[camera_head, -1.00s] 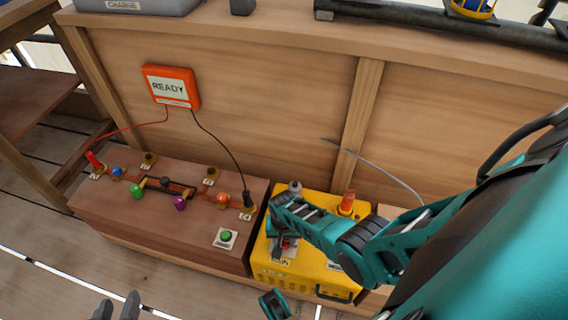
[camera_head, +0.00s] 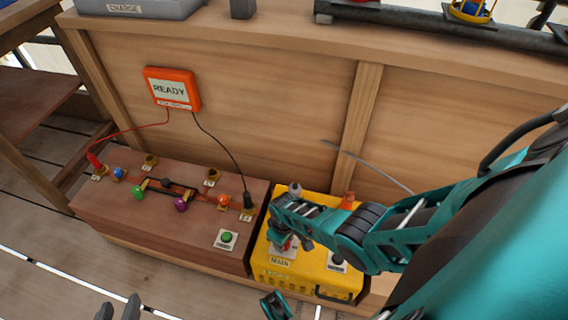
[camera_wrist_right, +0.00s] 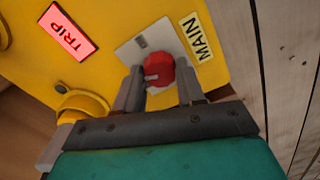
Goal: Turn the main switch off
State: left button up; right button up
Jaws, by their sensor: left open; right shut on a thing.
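The main switch is a red knob (camera_wrist_right: 159,70) on a pale plate, beside the MAIN label (camera_wrist_right: 195,38) on a yellow box (camera_wrist_right: 110,25). In the head view the MAIN label (camera_head: 280,262) shows on the yellow box (camera_head: 300,278), with the knob mostly hidden by my right gripper (camera_head: 286,240). In the right wrist view the fingers of my right gripper (camera_wrist_right: 161,90) are shut on the red knob, one on each side. My left gripper (camera_head: 118,308) is open and empty at the bottom left, over the floor, away from the box.
A brown box (camera_head: 165,215) with coloured knobs and a green button (camera_head: 227,237) stands left of the yellow box. A READY panel (camera_head: 172,88) hangs on the wooden wall behind, wired to the brown box. An orange part (camera_head: 348,199) stands up on the yellow box. Floor is clear at left.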

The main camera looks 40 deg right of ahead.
jog(key=shift+n, duration=2.1)
jog(key=o, duration=1)
jog(key=shift+o, duration=0.2)
